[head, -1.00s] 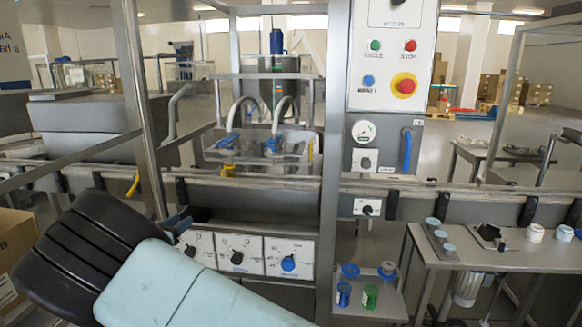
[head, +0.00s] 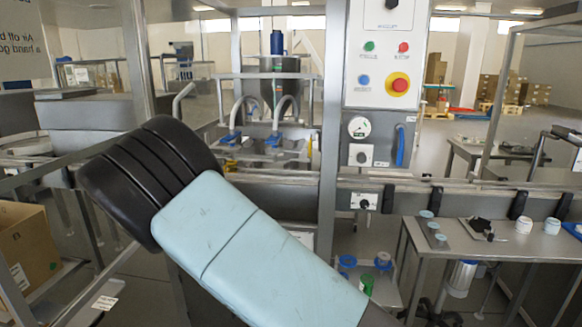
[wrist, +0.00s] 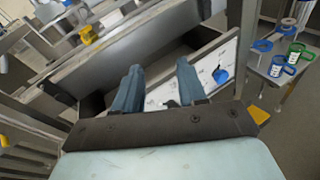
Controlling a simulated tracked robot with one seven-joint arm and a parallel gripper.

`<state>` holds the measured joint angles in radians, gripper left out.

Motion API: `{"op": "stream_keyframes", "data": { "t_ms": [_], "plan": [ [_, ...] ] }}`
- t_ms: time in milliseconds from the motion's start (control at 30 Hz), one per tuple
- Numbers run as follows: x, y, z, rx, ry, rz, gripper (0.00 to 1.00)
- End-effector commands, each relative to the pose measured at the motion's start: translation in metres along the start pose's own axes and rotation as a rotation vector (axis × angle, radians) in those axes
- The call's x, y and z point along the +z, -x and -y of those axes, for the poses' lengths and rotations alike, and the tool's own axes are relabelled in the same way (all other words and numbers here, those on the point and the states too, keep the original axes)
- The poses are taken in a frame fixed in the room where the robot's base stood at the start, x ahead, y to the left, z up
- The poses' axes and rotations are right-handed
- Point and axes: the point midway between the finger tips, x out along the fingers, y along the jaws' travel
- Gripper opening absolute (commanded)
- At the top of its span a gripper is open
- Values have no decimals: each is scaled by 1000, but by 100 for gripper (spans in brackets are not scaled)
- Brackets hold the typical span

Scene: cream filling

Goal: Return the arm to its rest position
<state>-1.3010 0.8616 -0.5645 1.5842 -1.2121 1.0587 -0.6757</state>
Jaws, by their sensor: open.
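My arm crosses the lower middle of the head view, a light-blue link with a black ribbed joint at its upper left end. My gripper is not visible in the head view. In the wrist view my gripper (wrist: 158,88) shows two blue-grey fingers spread apart, with nothing between them. Behind the fingers is the white panel (wrist: 215,70) with a blue knob (wrist: 220,76). The fingers look apart from the panel, though the exact gap is hard to tell.
A control panel (head: 388,55) with buttons stands at centre right. A steel table (head: 480,250) with small jars is at right. A cardboard box (head: 25,250) is at lower left. A stand (wrist: 285,62) holds blue and green cups. A metal post (head: 330,130) rises near the arm.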

Motion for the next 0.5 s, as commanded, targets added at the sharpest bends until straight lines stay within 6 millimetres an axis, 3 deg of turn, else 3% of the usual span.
{"op": "stream_keyframes", "data": {
  "t_ms": [233,500],
  "plan": [
    [57,-56,69,-196,-214,-132,41],
    [114,-93,156,-413,-486,-269,41]
  ]
}}
